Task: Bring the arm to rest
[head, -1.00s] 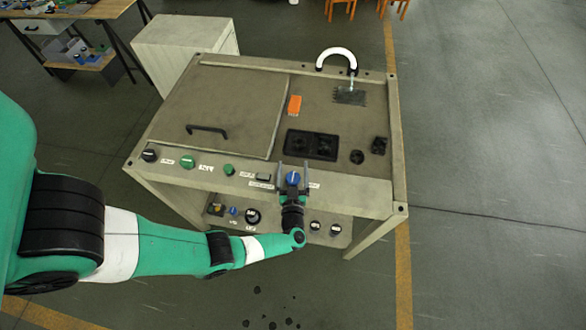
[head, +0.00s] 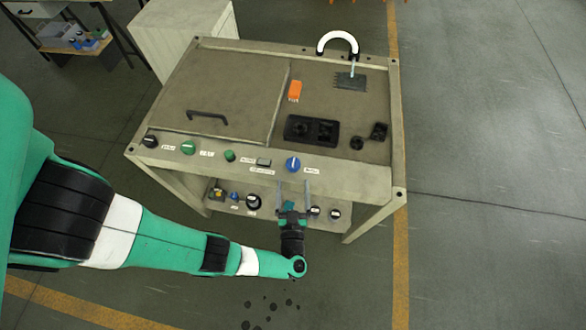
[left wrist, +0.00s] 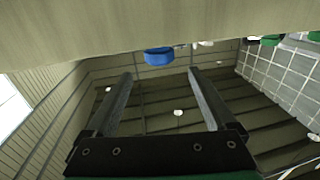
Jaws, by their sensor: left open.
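My left arm comes in from the left in the head view. Its gripper (head: 293,190) is open and empty, in front of the workbench's front panel, below the blue knob (head: 293,164). The two fingers stand apart and point toward the bench (head: 240,85). In the left wrist view the open fingers (left wrist: 160,90) have nothing between them, and a blue round part (left wrist: 158,56) shows beyond them under a pale edge. My right gripper is in neither view.
The front panel carries a black knob (head: 150,141), a green knob (head: 188,147) and a small green button (head: 230,156). A lower shelf holds several knobs, including a large black one (head: 253,202). An orange block (head: 295,90) lies on top. Floor right of the bench is clear.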

